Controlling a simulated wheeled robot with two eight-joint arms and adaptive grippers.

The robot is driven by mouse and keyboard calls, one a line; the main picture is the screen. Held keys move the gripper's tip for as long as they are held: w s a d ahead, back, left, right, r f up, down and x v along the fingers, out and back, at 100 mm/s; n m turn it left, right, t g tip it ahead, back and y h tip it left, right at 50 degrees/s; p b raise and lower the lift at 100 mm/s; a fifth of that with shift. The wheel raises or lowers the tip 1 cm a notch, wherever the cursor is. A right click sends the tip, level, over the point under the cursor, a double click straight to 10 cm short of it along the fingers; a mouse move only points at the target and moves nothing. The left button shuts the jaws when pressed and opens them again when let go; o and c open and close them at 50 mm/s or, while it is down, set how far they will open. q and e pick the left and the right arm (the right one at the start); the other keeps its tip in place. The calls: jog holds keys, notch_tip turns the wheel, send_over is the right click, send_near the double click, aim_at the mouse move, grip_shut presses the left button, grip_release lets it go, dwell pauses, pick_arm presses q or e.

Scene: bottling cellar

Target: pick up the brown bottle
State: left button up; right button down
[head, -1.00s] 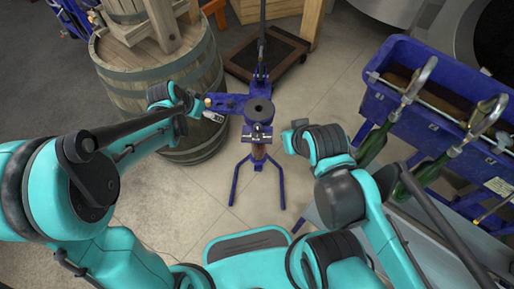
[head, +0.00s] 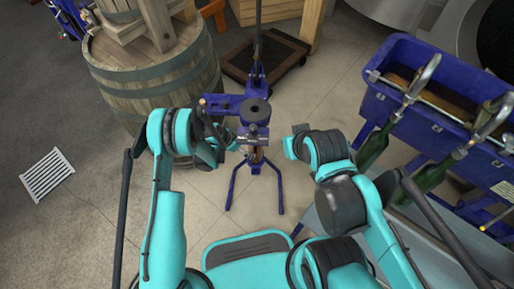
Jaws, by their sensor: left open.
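The brown bottle (head: 257,155) stands in a blue floor-standing corker (head: 254,111). Only a small part of it shows below the corker's head, and the rest is hidden by the head above it. My left gripper (head: 235,145) is open, just left of the bottle and at about its height in the picture. Its fingers are small and partly hidden by my left wrist, and I cannot tell if they touch the bottle.
A wooden barrel (head: 150,75) stands close behind my left arm. At the right is a blue bottle filler (head: 420,110) with green bottles (head: 374,147) hanging under metal spouts. A floor drain (head: 47,174) lies at left. The tiled floor around the corker's legs is clear.

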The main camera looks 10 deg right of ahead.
pick_arm(q)
jog(key=shift+b+x, duration=0.35)
jog(key=shift+x, duration=0.75)
jog(key=b+x, duration=0.1)
jog(key=x, duration=0.2)
jog(key=b+x, duration=0.1)
jog(key=x, duration=0.1)
jog(key=shift+w+d+r+b, duration=0.2)
jog(key=shift+w+d+b, duration=0.1)
jog(key=shift+d, duration=0.05)
jog(key=shift+r, duration=0.1)
jog(key=shift+c, duration=0.9)
jog(key=c, duration=1.5)
grip_shut()
jog(key=shift+r, duration=0.2)
